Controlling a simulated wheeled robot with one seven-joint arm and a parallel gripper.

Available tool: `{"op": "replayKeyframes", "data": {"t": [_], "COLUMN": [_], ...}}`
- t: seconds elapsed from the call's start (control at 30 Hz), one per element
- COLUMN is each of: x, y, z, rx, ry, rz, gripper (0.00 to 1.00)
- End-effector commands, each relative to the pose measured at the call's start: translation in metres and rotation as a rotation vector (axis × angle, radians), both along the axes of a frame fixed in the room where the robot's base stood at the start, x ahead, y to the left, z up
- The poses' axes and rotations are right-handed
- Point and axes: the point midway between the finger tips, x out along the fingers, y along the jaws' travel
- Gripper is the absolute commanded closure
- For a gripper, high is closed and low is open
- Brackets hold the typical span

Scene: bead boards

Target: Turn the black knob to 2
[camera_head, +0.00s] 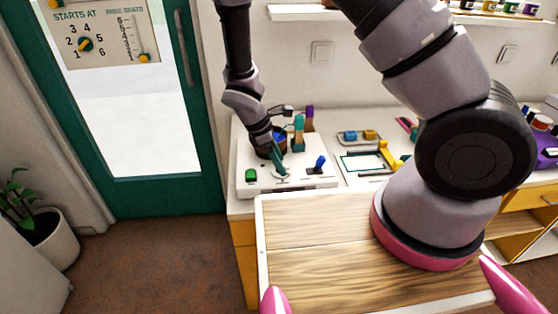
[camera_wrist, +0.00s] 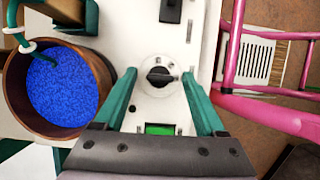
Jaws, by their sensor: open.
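The black knob (camera_wrist: 158,76) sits on a pale round dial on a white board (camera_wrist: 135,40), seen in the wrist view. My gripper (camera_wrist: 159,82) is open, with one teal finger on each side of the knob. I cannot tell whether the fingers touch it. Small marks ring the dial, but its numbers and the knob's setting are too small to read. In the head view my gripper (camera_head: 279,166) is low over the white board (camera_head: 300,184), and the knob is not clearly visible there.
A brown pot of blue beads (camera_wrist: 60,85) stands close left of my gripper in the wrist view. A green button (camera_head: 251,175) and a blue switch (camera_head: 320,162) are on the board. A sign (camera_head: 100,30) on the door shows a dial numbered 1 to 6.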

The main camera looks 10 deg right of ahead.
Motion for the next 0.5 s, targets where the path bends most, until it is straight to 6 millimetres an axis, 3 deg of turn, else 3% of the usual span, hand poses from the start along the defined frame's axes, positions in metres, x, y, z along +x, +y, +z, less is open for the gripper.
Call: {"op": "replayKeyframes", "data": {"t": [0.17, 0.37, 0.5], "x": [0.0, 0.0001, 0.0002], "y": [-0.0001, 0.0, 0.0001], "z": [0.0001, 0.0002, 0.0003], "rx": [0.0, 0.0, 0.0], "ry": [0.0, 0.0, 0.0], "rz": [0.0, 0.0, -0.002], "gripper": [0.28, 1.0, 1.0]}}
